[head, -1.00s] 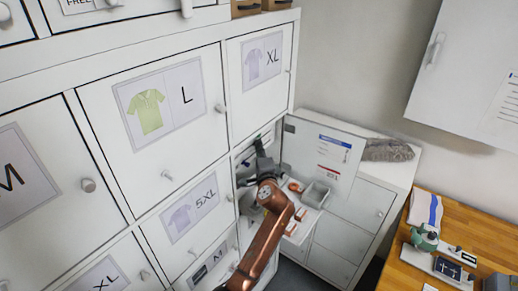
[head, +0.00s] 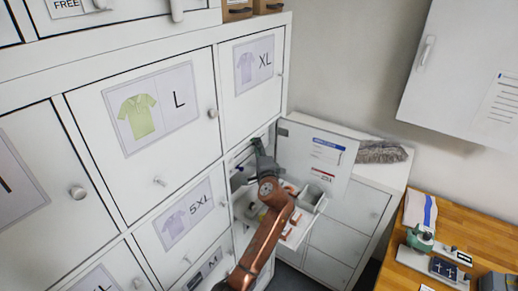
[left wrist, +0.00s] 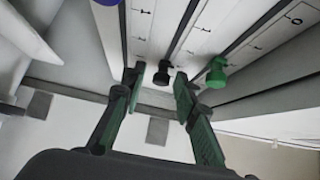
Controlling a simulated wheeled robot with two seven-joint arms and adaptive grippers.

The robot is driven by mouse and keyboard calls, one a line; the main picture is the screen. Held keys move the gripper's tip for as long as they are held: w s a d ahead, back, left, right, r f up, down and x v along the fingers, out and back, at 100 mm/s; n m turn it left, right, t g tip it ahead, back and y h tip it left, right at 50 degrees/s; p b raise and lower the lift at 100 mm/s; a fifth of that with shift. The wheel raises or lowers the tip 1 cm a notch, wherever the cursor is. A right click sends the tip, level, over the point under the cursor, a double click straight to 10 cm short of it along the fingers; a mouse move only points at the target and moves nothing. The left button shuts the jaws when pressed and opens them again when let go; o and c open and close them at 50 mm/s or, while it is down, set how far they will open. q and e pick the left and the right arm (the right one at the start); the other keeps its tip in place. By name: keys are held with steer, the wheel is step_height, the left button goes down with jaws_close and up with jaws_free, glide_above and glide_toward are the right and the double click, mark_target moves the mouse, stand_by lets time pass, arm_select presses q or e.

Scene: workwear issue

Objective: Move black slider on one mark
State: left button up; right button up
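The black slider (left wrist: 163,72) is a small black knob on a slot between white strips with marks and numbers, in the left wrist view. A green slider (left wrist: 217,72) sits on the slot to its right, and a blue slider (left wrist: 107,2) shows partly at the top left. My left gripper (left wrist: 159,78) is open, with one finger on each side of the black slider and gaps showing between. In the head view my left gripper (head: 259,148) is at the open compartment, and the sliders cannot be made out there. My right gripper is not in view.
An open door (head: 318,152) with labels stands right of the compartment. A grey bin (head: 309,196) sits on a shelf below my gripper. Closed locker doors (head: 150,110) fill the left. A wooden bench (head: 465,225) with tools is at right.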

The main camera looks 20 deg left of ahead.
arm_select(q)
steer(key=shift+s+d, duration=0.1)
steer(key=shift+s, duration=0.05)
steer(key=v, duration=1.1)
steer(key=shift+s+d, duration=0.15)
steer(key=shift+s, duration=0.25)
